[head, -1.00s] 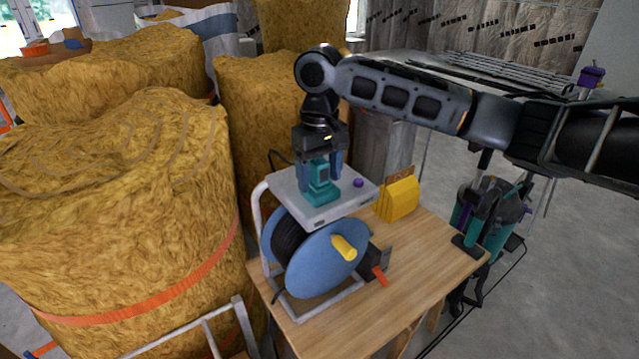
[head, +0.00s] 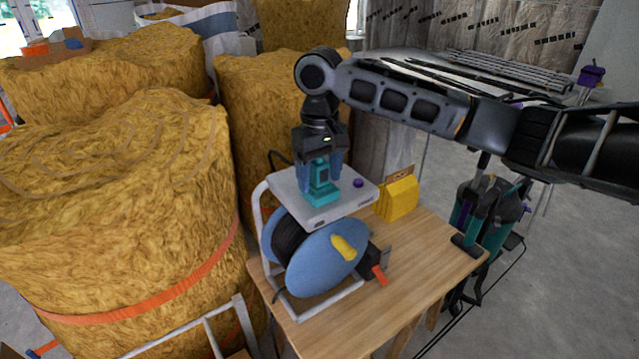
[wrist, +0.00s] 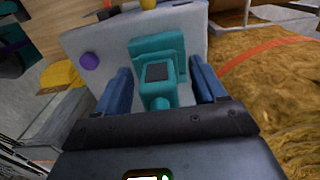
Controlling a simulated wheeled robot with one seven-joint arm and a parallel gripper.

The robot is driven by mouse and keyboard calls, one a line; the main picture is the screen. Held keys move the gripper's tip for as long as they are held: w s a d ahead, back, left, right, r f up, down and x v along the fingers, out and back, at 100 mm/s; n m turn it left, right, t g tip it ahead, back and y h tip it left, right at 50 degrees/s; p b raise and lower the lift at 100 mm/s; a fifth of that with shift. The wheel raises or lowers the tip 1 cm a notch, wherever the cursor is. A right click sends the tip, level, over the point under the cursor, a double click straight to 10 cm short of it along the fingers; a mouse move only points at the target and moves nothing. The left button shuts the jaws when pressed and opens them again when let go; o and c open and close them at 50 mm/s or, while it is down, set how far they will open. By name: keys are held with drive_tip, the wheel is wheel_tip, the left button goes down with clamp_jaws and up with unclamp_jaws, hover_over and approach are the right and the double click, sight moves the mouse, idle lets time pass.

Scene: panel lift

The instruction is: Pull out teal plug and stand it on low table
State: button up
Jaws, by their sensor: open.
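The teal plug (head: 321,188) stands upright on the light grey top panel (head: 290,184) of a cable reel. In the wrist view the plug (wrist: 157,80) has a wide teal base and a dark square on its body. My gripper (head: 321,182) points down over it. In the wrist view my gripper (wrist: 163,88) is open, with one blue finger on each side of the plug and small gaps between. The plug's underside is hidden. A wooden table (head: 420,270) carries the reel; I cannot tell whether it is the low table.
The blue reel (head: 325,260) has a yellow handle (head: 343,247). A purple knob (head: 358,183) sits on the panel beside the plug. A yellow bag (head: 399,198) stands behind it on the table. Large straw bales (head: 110,200) crowd the left. The table's front right is clear.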

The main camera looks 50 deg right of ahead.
sight(320, 162)
drive_tip(key=shift+p, duration=0.4)
drive_tip(key=shift+c, duration=0.5)
clamp_jaws()
drive_tip(key=shift+r, duration=0.1)
drive_tip(key=shift+r+p, duration=2.05)
drive_tip(key=shift+p, duration=0.15)
drive_tip(key=shift+r+p, duration=0.3)
drive_tip(key=shift+r, duration=0.55)
